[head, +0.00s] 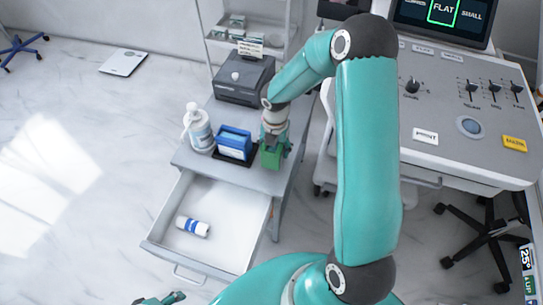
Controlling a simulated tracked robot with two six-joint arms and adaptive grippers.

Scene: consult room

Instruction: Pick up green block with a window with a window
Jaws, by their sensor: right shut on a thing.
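The green block (271,158) is at the right edge of the small grey cabinet's top, beside a blue box (234,143). My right gripper (273,146) comes down over it from above and is shut on it. The block's window cannot be made out, as the gripper covers part of it. I cannot tell whether the block still touches the surface under it. A small part of my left gripper (160,299) shows at the bottom edge; its jaws are too cut off to read.
A white pump bottle (198,128) stands left of the blue box. A dark printer-like device (244,78) is behind. The open drawer (245,225) below holds a white and blue tube (193,227). A control console (455,135) stands at right.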

